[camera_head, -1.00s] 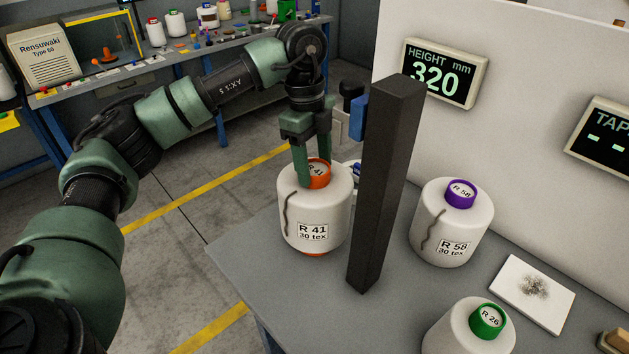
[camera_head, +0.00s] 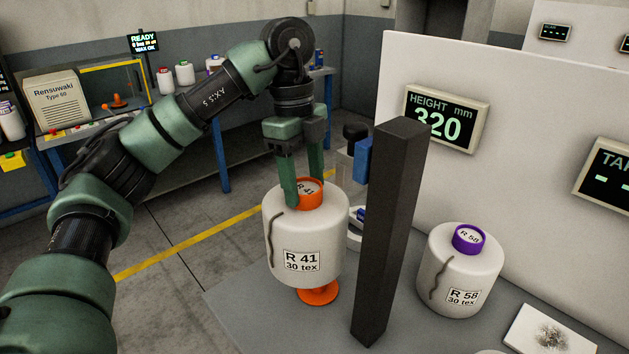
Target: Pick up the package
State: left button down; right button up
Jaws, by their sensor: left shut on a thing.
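The package that my left gripper (camera_head: 303,192) holds is a white yarn bobbin (camera_head: 306,235) labelled R 41, 30 tex, with an orange core. The gripper is shut on the orange top of the core from above. The bobbin is upright, and its orange lower end (camera_head: 318,293) shows below the yarn. It appears raised above the grey table (camera_head: 260,320). A second white bobbin (camera_head: 458,275) labelled R 58, with a purple core, stands on the table to the right. My right gripper is not in view.
A dark upright post (camera_head: 388,240) stands just right of the held bobbin. A height display (camera_head: 445,118) reading 320 mm is on the pale wall (camera_head: 530,170). A white card (camera_head: 550,332) with dark fluff lies at the lower right. A workbench (camera_head: 215,130) stands behind.

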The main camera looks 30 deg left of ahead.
pick_arm(q)
jog(key=s+a+b, duration=0.1)
jog(key=s+a, duration=0.1)
jog(key=s, duration=0.5)
jog(key=s+a, duration=0.2)
jog(key=s, duration=0.5)
jog(key=shift+a+r+b, duration=0.15)
jog(key=shift+a+b, duration=0.2)
jog(key=shift+a, duration=0.05)
